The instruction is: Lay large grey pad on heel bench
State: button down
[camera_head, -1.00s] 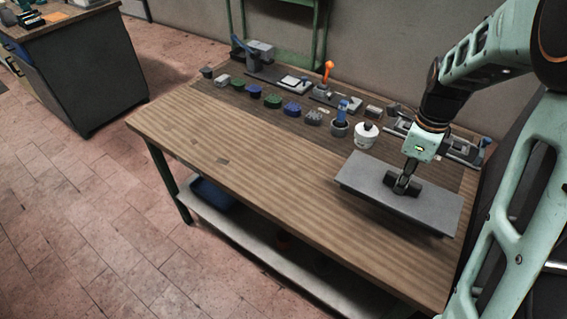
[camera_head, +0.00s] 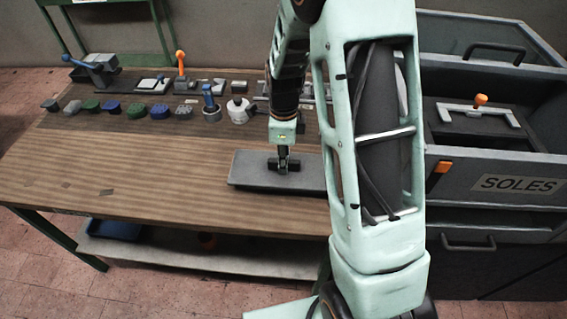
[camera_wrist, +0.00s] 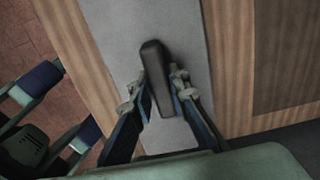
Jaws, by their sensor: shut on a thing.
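The large grey pad (camera_head: 250,178) is a flat rectangular slab with a dark raised handle (camera_wrist: 156,75) on its top. In the head view it is over the right part of the wooden bench (camera_head: 140,180); whether it touches the bench top or hangs just above it, I cannot tell. My gripper (camera_head: 283,163) points down at the pad's middle. In the wrist view my gripper (camera_wrist: 160,92) has its fingers on both sides of the handle, shut on it. My arm hides the pad's right end in the head view.
A row of small blocks, pots and tools (camera_head: 135,110) stands along the bench's back, with a white pot (camera_head: 238,110) behind the pad. A grey cabinet labelled SOLES (camera_head: 500,215) stands at the right. The bench's left and front are clear.

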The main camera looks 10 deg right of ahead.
jog(key=shift+w+f, duration=0.1)
jog(key=shift+f, duration=0.4)
jog(key=shift+f, duration=0.1)
jog(key=c, duration=1.8)
grip_release()
jog(key=shift+f, duration=0.1)
jog(key=shift+c, duration=0.2)
notch_tip(320, 180, up, 12)
jog(key=shift+r, duration=0.2)
